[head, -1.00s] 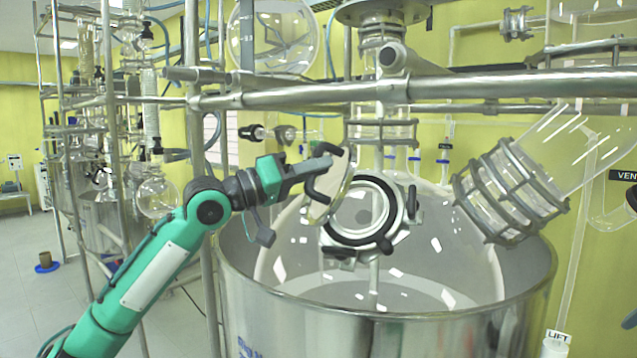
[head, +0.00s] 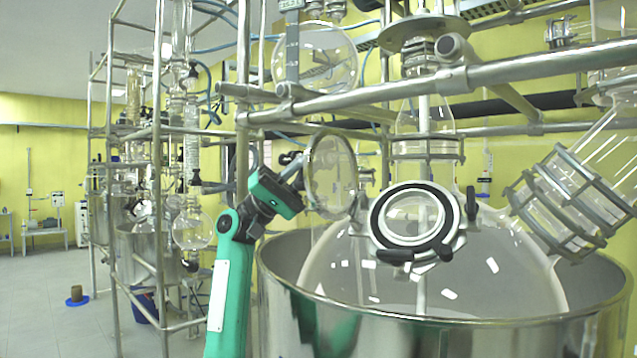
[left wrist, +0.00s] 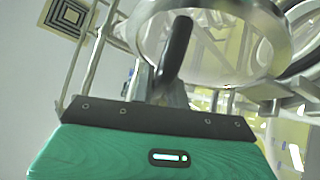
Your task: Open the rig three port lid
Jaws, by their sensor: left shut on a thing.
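The round glass port lid (head: 332,176) stands swung out to the left of its port, its glass face turned toward me in the head view. The open port (head: 412,222), a metal collar with a black ring, is uncovered on the front of the glass vessel (head: 500,265). In the left wrist view, a black handle (left wrist: 176,50) stands just ahead of my green gripper body, in front of the lid's ring (left wrist: 268,62). The left gripper is shut on this handle. My right gripper is not in view.
A steel bath (head: 470,338) surrounds the vessel. A horizontal metal rail (head: 400,92) crosses above the port. A caged glass neck (head: 570,203) leans at the right. Another glassware rig (head: 150,200) stands at the left, with open floor (head: 45,320) beyond.

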